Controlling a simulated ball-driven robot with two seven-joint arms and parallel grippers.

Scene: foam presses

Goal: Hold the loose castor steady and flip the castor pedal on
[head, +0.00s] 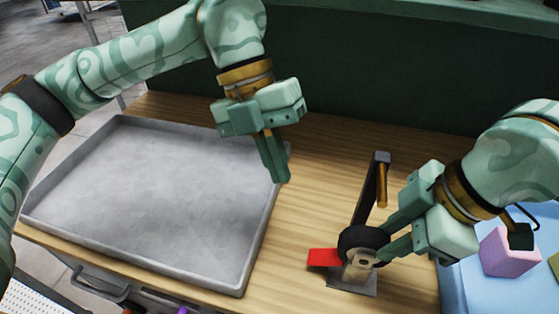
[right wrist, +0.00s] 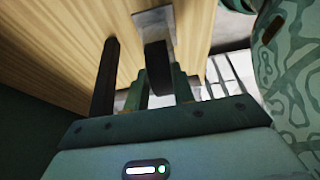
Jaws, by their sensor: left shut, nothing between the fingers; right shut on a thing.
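The castor (head: 364,238) has a black wheel in a metal fork on a grey base plate, near the table's front edge. Its red pedal (head: 324,257) sticks out to the left of the wheel. My right gripper (head: 386,243) is shut on the castor from the right. In the right wrist view the black wheel (right wrist: 157,68) sits between the two fingers. My left gripper (head: 279,180) is shut and empty, pointing down above the right edge of the grey tray, up and to the left of the pedal. The pedal is not clear in the right wrist view.
A dark upright post (head: 372,190) with an orange-brown handle (head: 382,186) stands just behind the castor. A large empty grey tray (head: 245,283) fills the table's left. A blue surface (head: 472,290) with a pink block (head: 508,253) lies at the right.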

